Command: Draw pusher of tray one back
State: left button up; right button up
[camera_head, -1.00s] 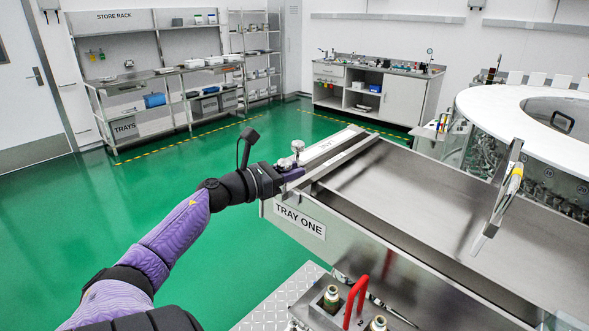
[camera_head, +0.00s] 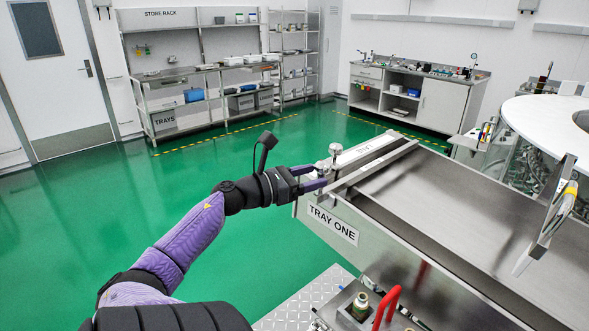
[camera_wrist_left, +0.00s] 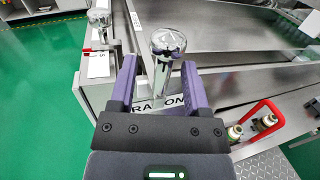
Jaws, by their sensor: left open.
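Tray one, a long steel tray labelled TRAY ONE (camera_head: 333,223), lies at the right in the head view. A steel crossbar (camera_head: 376,168), which looks like its pusher, spans the left end. My left gripper (camera_head: 322,178) is at that end, beside a round-topped metal knob (camera_head: 335,150). In the left wrist view my left gripper (camera_wrist_left: 160,80) is open. Its purple fingers stand on either side of a shiny knob on a post (camera_wrist_left: 167,45), with gaps visible. A second knob (camera_wrist_left: 98,17) is farther back at the left. My right gripper is not seen.
A red handle (camera_head: 386,305) and a small bottle (camera_head: 360,305) stand in front of the tray. A round white-topped machine (camera_head: 545,115) is behind. Green floor is clear at left.

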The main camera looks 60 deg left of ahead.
pick_arm(q)
jog(key=s, duration=0.6)
jog(key=shift+a, duration=0.1)
notch_tip(320, 180, down, 23)
jog(key=s+n+g+y+b, duration=0.25)
jog(key=n+y+b, duration=0.2)
jog(key=n, duration=1.05)
jog(key=s+d+f+n+g+y+b, duration=0.1)
jog(key=s+d+f+n+g, duration=0.2)
jog(key=f, duration=0.5)
jog(key=s+d+f+n+g+b, duration=0.1)
jog(key=d+f+n+g, duration=0.15)
jog(key=f+n, duration=0.45)
jog(key=s+d+f+n+g+h+b, duration=0.1)
jog(key=s+d+f+n+g, duration=0.2)
jog(key=s+d+f, duration=0.2)
jog(key=s+d+f+n+g+h+b, duration=0.1)
jog(key=s+d+f+n+g+h, duration=0.1)
jog(key=s+d+f, duration=0.4)
jog(key=s+d+f+n+g+h+b, duration=0.1)
jog(key=s+d+f+n+g, duration=0.3)
jog(key=d+f, duration=0.7)
jog(key=s+d+n+b, duration=0.1)
jog(key=s+d, duration=0.1)
jog(key=d, duration=0.2)
jog(key=shift+f+h, duration=0.2)
jog(key=shift+h, duration=0.15)
